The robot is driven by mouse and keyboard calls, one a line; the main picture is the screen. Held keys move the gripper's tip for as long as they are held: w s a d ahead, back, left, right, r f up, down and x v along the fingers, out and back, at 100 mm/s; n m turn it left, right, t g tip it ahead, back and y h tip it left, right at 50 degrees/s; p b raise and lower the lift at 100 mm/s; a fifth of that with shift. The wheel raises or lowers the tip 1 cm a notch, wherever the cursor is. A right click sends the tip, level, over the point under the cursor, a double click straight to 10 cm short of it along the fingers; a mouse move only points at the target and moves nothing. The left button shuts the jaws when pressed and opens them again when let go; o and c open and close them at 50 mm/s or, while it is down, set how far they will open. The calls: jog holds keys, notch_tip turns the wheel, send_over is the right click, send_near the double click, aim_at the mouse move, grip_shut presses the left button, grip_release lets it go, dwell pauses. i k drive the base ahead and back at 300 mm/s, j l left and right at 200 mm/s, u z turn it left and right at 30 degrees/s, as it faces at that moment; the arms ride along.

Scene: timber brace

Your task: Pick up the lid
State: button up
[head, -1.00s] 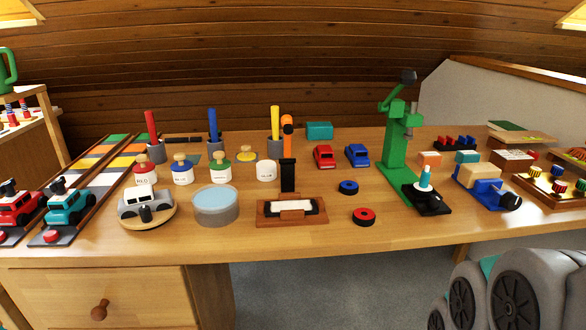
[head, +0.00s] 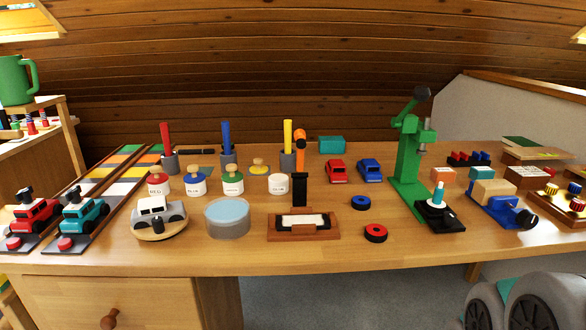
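A yellow lid (head: 259,167) with a round knob lies on the workbench, toward the back middle. Just right and in front of it stands a white jar (head: 278,184) with no knobbed lid on it. To its left stand three jars with knobbed lids: a green-lidded jar (head: 233,182), a blue-lidded jar (head: 196,184) and a red-lidded jar (head: 159,184). My gripper is not in view.
In front are a round clear tub (head: 227,219) and a brown wooden holder (head: 303,231). A green press (head: 409,165) stands tall at right. Bare benchtop (head: 350,258) runs along the front edge.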

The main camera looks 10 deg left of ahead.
aim_at(259, 168)
jog(key=k+j, duration=0.1)
jog(key=j, duration=0.35)
jog(key=k+j, duration=0.1)
jog(key=j, duration=0.35)
jog(key=k+j, duration=0.15)
jog(key=j, duration=0.3)
jog(key=u, duration=0.05)
